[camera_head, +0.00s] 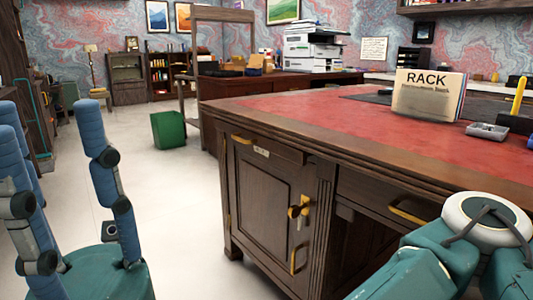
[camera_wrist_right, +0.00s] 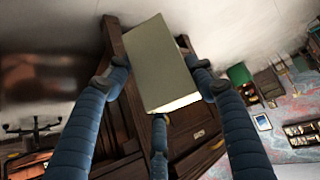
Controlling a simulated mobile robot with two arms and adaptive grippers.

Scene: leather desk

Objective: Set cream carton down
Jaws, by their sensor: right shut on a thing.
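The cream carton (camera_wrist_right: 155,66) is a plain, pale box seen in the right wrist view. My right gripper (camera_wrist_right: 156,78) is shut on it, with blue fingers at both sides and another finger below. The carton is tilted in that view, and dark wood furniture is behind it. In the head view the carton is out of sight; only part of my right arm shows at the lower right. My left gripper (camera_head: 50,112) stands at the left of the head view, its blue fingers spread upward, open and empty.
The wooden desk (camera_head: 270,105) has a red leather top, with bare room at its left. A RACK file holder (camera_head: 428,95), a grey tray (camera_head: 487,131) and a dark pad stand toward its right. A green bin (camera_head: 168,130) stands on the open pale floor.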

